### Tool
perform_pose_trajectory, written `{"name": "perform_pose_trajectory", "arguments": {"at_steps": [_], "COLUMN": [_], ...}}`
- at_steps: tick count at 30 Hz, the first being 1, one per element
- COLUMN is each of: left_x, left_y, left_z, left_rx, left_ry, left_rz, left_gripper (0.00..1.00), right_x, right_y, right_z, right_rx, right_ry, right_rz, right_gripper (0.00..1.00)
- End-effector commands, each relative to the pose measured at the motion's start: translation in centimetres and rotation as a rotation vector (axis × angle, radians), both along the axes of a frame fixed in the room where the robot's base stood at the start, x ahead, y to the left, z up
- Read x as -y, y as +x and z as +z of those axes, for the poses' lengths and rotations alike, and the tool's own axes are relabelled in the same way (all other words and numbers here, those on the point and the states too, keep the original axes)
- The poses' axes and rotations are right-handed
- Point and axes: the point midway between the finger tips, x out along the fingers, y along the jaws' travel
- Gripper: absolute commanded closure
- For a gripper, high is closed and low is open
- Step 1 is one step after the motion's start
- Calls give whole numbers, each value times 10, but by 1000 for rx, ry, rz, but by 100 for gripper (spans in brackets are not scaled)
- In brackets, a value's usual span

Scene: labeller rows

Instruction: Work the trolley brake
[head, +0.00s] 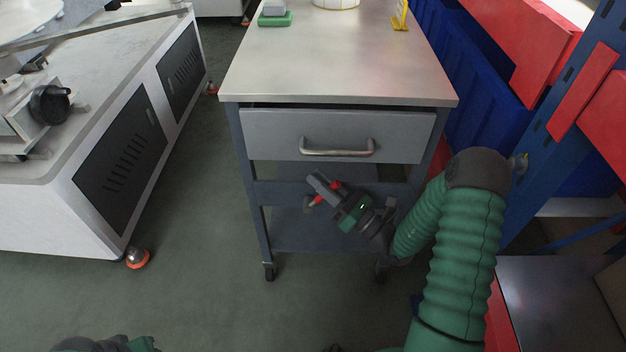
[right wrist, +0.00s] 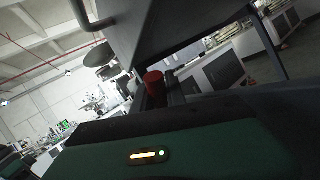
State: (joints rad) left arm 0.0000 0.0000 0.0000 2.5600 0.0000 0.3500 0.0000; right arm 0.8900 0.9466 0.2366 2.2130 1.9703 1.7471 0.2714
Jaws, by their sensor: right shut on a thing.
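The grey trolley (head: 340,88) stands ahead of me, with one drawer (head: 338,134) under its top. My right gripper (head: 322,191) is in front of the trolley's frame below the drawer. It is shut on a red-ended handle (head: 315,200), whose red shows on both sides of the fingers; I take it for the brake handle. In the right wrist view a red end (right wrist: 153,78) shows by the dark fingers. The rest of the handle is hidden. Part of my left arm's green and dark end shows at the bottom left edge, its fingers out of sight.
A green and grey block (head: 274,15) and a yellow object (head: 400,18) are on the trolley top. A white machine cabinet (head: 95,190) stands left, with floor between. Blue and red racking (head: 555,110) is close on the right.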

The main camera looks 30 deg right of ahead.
Motion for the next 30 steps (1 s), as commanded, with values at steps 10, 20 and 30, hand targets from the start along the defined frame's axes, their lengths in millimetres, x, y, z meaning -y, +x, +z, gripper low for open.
{"name": "perform_pose_trajectory", "arguments": {"at_steps": [10,20,30], "left_x": [0,0,0], "left_y": [0,0,0], "left_z": [4,4,4], "left_rx": [0,0,0], "left_ry": [0,0,0], "left_rz": [0,0,0], "left_gripper": [64,64,64], "right_x": [13,15,15], "right_y": [-7,-9,-9], "right_z": [-7,-8,-8], "right_rx": [85,104,103], "right_ry": [143,171,170], "right_rz": [-5,-2,-3], "right_gripper": [100,100,69]}}
